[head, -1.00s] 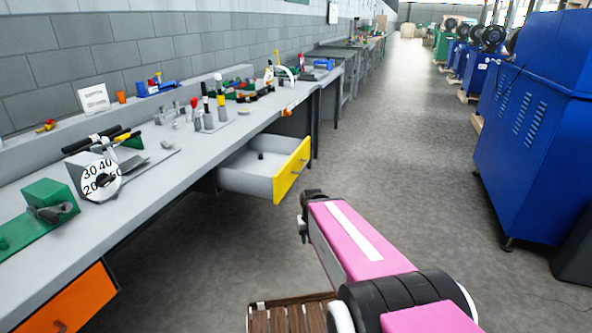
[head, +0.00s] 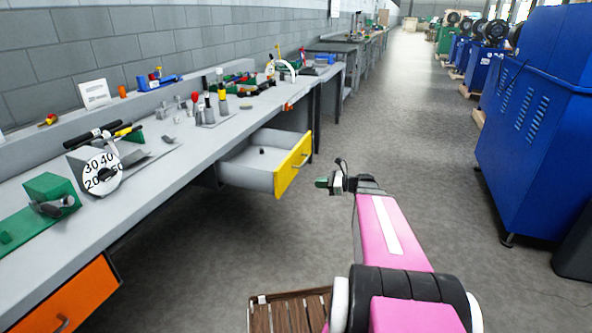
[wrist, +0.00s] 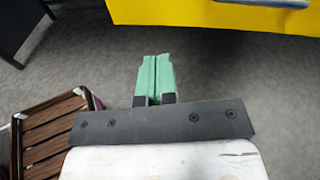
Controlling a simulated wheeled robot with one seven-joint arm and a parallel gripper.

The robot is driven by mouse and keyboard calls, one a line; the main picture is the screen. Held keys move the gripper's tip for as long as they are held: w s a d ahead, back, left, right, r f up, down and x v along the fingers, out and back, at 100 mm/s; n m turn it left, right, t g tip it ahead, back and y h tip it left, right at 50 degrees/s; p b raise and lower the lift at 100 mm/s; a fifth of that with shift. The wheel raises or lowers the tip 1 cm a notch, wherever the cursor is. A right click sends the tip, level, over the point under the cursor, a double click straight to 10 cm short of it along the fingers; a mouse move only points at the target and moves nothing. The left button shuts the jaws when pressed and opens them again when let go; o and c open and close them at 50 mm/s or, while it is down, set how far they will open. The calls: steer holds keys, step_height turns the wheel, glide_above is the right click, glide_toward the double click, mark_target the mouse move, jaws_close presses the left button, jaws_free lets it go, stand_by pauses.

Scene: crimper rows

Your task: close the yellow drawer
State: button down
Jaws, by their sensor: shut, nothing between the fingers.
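The yellow drawer (head: 292,164) hangs open under the grey workbench, its yellow front pulled out into the aisle. A handle (head: 300,160) is on that front. A small dark item (head: 262,151) lies inside the drawer. My gripper (head: 321,183) is in front of the drawer, a little to its right and apart from it. In the wrist view its green fingers (wrist: 155,75) are together with nothing between them. The yellow drawer front (wrist: 215,14) shows at the top of the wrist view, beyond the fingertips, with part of its handle at the top right edge.
The workbench (head: 150,180) carries several tools along the left. An orange drawer (head: 70,300) is shut at the lower left. A slatted wooden crate (head: 290,312) is near my base. Blue machines (head: 530,130) line the right. The aisle floor between is clear.

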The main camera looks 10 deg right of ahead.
mark_target(290, 167)
steer(key=w+d+r+m+t+y, duration=0.1)
steer(key=w+d+r+m+t, duration=0.1)
steer(key=d+m, duration=0.15)
steer(key=shift+n, duration=0.35)
steer(key=x, duration=1.4)
steer(key=shift+s+r, duration=0.15)
steer(key=shift+r, duration=0.2)
